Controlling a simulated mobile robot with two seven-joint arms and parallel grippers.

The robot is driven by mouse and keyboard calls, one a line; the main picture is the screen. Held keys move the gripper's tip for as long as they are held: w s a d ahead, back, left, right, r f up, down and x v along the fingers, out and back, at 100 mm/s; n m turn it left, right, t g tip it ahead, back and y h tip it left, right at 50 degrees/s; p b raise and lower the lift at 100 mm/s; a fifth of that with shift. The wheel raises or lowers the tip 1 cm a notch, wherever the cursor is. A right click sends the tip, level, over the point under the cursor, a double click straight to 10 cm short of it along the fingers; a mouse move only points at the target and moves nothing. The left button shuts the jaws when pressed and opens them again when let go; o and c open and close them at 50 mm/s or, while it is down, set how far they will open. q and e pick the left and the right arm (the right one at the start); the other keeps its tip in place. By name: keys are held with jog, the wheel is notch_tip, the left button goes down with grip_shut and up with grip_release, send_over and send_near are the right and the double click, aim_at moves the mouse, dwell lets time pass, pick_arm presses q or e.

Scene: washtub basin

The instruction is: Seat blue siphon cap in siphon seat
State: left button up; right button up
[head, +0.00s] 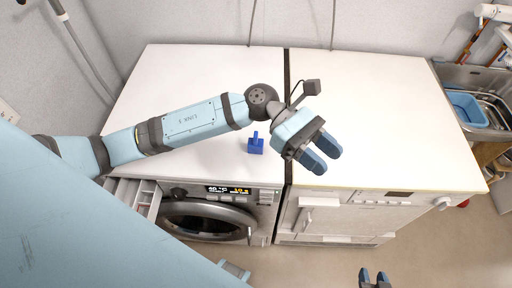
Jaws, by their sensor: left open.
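The blue siphon cap (255,147), a small blue block with an upright tab, stands on the white top of the left machine, near its front right corner. My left gripper (325,158) is open and empty above the right machine's top, to the right of the cap and apart from it. My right gripper (375,279) is at the bottom edge, in front of the machines, with a gap between its fingers and nothing visible in them. The detergent drawer (148,198) of the left machine is pulled out, partly hidden by my body. I cannot make out the siphon seat.
The washing machine (208,222) has a round door and a lit display. The white machine (335,217) stands beside it, with a narrow dark gap between their tops. A sink (449,74) with a blue basin (467,110) is at far right. Both tops are otherwise clear.

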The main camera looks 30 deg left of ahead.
pick_arm(q)
jog(key=w+a+f+m+y+b, duration=0.1)
jog(key=w+a+f+m+y, duration=0.25)
jog(key=a+m+y, duration=0.3)
jog(key=m+t+y+b, duration=0.1)
jog(key=m+t+y, duration=0.4)
jog(key=y, duration=0.5)
send_over(256, 134)
jog(key=shift+h, duration=0.25)
notch_tip(256, 134, down, 8)
jog(key=shift+s+r, duration=0.1)
notch_tip(256, 134, down, 4)
jog(key=shift+f+p, duration=0.15)
jog(key=shift+p, duration=0.8)
jog(key=shift+f, duration=0.5)
grip_shut()
